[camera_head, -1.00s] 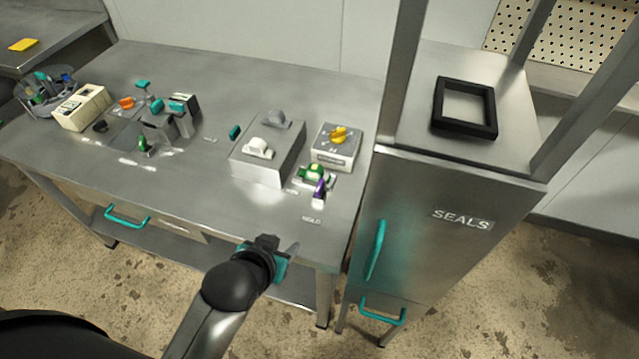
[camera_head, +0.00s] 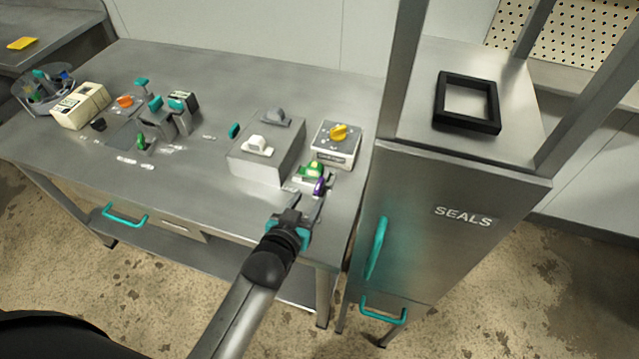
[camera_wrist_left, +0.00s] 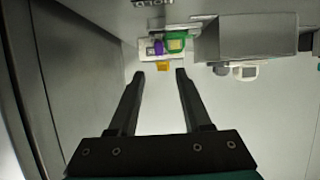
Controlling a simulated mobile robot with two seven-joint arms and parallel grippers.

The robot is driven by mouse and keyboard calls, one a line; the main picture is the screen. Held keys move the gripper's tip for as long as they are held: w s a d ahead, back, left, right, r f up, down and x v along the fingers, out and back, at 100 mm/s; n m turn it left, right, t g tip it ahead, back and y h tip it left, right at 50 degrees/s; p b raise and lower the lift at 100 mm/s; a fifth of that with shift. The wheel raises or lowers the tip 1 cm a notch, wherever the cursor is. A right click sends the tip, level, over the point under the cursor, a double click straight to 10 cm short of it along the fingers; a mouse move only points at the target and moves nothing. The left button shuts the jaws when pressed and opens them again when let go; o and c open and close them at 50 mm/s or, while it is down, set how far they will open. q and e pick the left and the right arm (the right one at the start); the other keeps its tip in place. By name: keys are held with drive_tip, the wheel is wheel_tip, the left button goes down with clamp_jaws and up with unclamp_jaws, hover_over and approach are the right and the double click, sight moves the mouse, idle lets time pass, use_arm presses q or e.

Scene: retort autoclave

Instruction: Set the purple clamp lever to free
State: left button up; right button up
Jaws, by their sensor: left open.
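The purple clamp lever (camera_head: 319,187) sits near the front right edge of the steel table, beside a green part (camera_head: 311,169) on a small pale base. In the left wrist view the purple lever (camera_wrist_left: 158,47) shows at the top centre, left of the green part (camera_wrist_left: 176,42). My left gripper (camera_head: 306,204) is open and empty, just in front of the lever and a little to its left in the head view. In the left wrist view its two fingers (camera_wrist_left: 160,74) point toward the lever and stand apart from it. My right gripper is not in view.
A grey box (camera_head: 262,158) with white and grey knobs stands left of the lever. A box with a yellow knob (camera_head: 338,133) stands behind it. The SEALS cabinet (camera_head: 455,225) rises close on the right. The table's middle (camera_head: 215,110) is mostly clear.

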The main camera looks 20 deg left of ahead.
sight(319, 184)
use_arm(q)
drive_tip(key=b+x, duration=0.2)
drive_tip(key=x, duration=0.8)
drive_tip(key=shift+b, duration=0.3)
drive_tip(key=shift+s, duration=0.1)
drive_tip(key=shift+c, duration=0.3)
clamp_jaws()
idle(0.6)
